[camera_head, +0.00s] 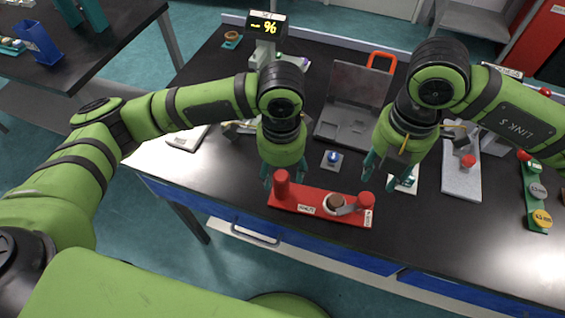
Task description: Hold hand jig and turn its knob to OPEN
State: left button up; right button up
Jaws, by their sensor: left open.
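A red jig (325,205) lies near the front edge of the black bench, with a short red post at each end and small white labels. The label text is too small to read.
Behind the jig are a blue-topped button (333,156) on a small plate and an open grey case (350,105). A display reading "- %" (267,25) stands at the back. A grey plate (461,180) and green strip of discs (538,195) lie right. The bench front is close.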

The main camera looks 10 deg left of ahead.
pick_arm(q)
notch_tip(320, 180, down, 6)
dwell(0.4)
grip_shut()
pick_arm(e)
jog(key=o, duration=0.4)
